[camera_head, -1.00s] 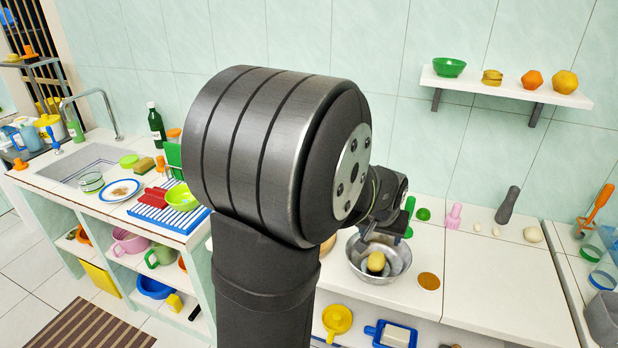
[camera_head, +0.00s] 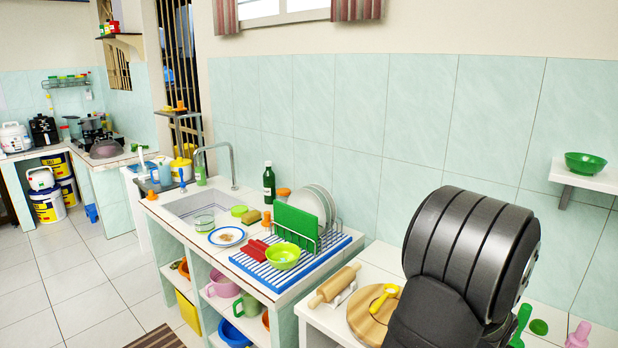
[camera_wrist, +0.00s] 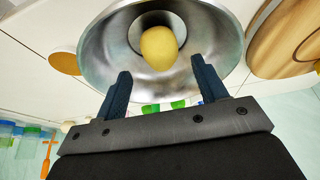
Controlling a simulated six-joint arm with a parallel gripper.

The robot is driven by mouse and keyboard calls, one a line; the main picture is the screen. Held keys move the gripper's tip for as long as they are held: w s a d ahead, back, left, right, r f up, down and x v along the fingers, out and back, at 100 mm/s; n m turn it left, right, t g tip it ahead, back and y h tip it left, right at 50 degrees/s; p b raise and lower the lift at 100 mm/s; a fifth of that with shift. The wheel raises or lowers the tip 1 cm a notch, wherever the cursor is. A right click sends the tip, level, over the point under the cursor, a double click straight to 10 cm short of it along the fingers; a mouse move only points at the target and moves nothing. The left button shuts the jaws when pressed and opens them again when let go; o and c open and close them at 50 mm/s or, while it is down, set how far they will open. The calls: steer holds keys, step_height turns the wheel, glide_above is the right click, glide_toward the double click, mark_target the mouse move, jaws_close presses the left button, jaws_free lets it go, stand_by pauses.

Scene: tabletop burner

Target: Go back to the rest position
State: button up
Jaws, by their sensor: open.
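My gripper (camera_wrist: 159,88) shows in the wrist view with its two dark blue fingers apart and nothing between them. In that view a shiny metal bowl (camera_wrist: 100,62) lies in front of the fingertips, with a round yellow thing (camera_wrist: 159,46) in it. The fingers overlap the bowl's near rim in the picture; I cannot tell whether they touch it. In the head view only a thick dark part of my arm shows at the lower right; my gripper and the metal bowl are out of that view.
A round wooden board (camera_head: 366,318) and a rolling pin (camera_head: 335,286) lie on the counter left of my arm. A dish rack with plates (camera_head: 322,205), a lime bowl (camera_head: 284,257) and a sink (camera_head: 200,207) are farther left. A shelf with a green bowl (camera_head: 586,162) is at right.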

steer(key=shift+x, duration=3)
steer(key=shift+r, duration=0.1)
steer(key=v, duration=1.6)
steer(key=x, duration=1.6)
steer(key=shift+f, duration=0.25)
step_height(320, 180, up, 12)
steer(key=shift+f, duration=0.1)
